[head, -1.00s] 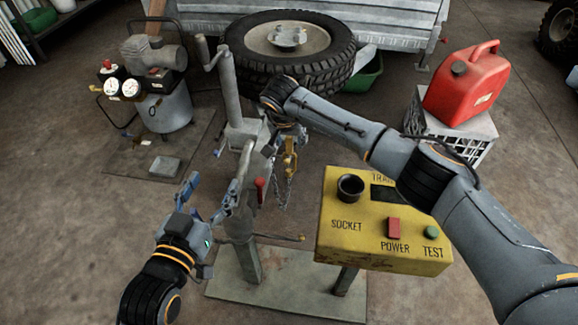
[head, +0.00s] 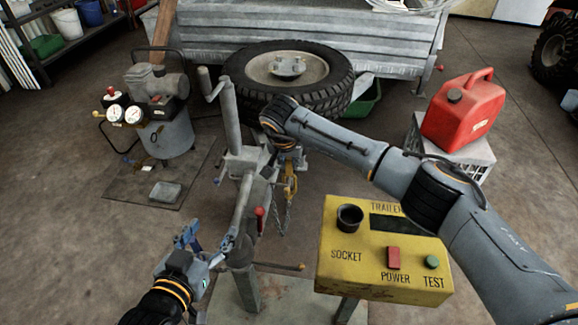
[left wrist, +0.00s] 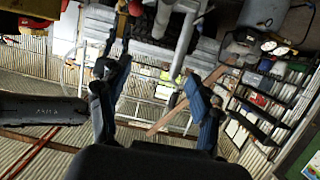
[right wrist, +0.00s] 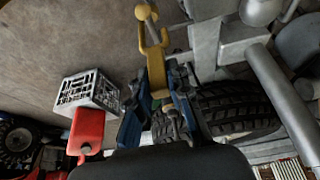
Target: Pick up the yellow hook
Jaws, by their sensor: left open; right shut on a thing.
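The yellow hook (head: 291,178) hangs beside the grey trailer-jack post (head: 231,118), with a chain (head: 284,212) close by. In the right wrist view the hook (right wrist: 152,48) sits between the fingers of my right gripper (right wrist: 168,82), which is shut on it. In the head view this gripper (head: 288,146) is partly hidden by its own wrist. My left gripper (head: 208,240) is open and empty, left of the post's lower part and near its slanted grey handle. In the left wrist view its fingers (left wrist: 160,80) stand apart with nothing gripped.
A yellow test box (head: 340,268) with socket, power and test controls stands right of the post. A tyre (head: 340,92) lies behind it. A compressor (head: 165,130) is at left. A red fuel can (head: 460,115) sits on a white crate (head: 478,160). Floor between is clear.

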